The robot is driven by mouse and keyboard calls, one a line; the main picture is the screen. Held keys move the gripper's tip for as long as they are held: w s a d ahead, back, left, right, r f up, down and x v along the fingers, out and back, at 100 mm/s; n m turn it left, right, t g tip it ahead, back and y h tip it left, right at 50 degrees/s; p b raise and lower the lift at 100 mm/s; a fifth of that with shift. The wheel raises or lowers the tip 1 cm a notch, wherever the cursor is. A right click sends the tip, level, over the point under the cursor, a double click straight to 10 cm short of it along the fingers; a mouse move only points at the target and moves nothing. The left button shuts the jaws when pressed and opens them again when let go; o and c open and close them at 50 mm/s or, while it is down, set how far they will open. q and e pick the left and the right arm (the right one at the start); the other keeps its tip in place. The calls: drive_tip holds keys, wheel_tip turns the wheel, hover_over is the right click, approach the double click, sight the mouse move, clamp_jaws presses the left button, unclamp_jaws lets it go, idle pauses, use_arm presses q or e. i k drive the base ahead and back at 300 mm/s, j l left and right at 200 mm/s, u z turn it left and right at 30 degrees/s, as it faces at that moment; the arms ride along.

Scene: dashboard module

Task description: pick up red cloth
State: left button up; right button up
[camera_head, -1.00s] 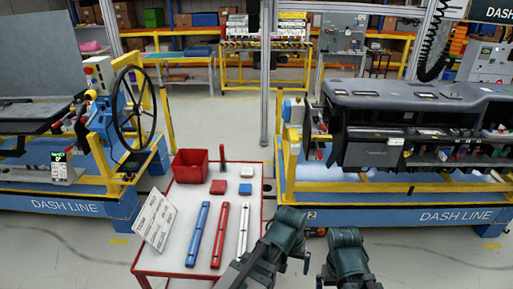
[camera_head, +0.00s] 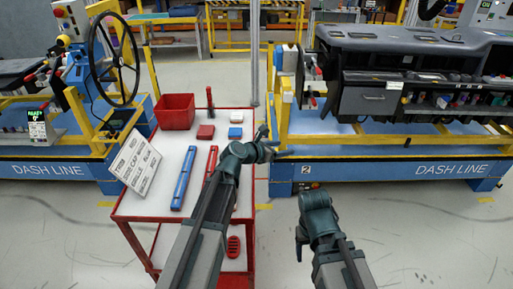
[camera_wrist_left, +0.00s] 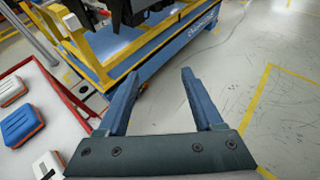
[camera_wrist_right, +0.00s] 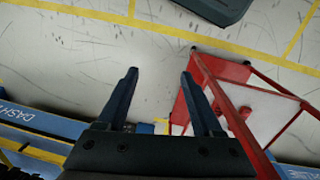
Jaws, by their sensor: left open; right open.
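The red cloth (camera_head: 205,132) looks like a small flat folded pad. It lies on the white top of the red cart, in front of the red bin.
A blue pad (camera_head: 235,133) and a white pad (camera_head: 236,117) lie beside the cloth. The red bin (camera_head: 176,112), a blue bar (camera_head: 183,178), a red bar (camera_head: 211,162) and a sign (camera_head: 136,163) are on the cart (camera_head: 152,207). The blue-and-yellow dash line stand (camera_head: 400,170) is right.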

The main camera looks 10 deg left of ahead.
sight(205, 133)
drive_tip(key=i+l+u, duration=0.25)
drive_tip(key=u, duration=0.15)
drive_tip(key=i+l+u, duration=0.15)
drive_tip(key=l+u, duration=0.25)
drive_tip(key=i+l+u, duration=0.15)
drive_tip(key=l+u, duration=0.65)
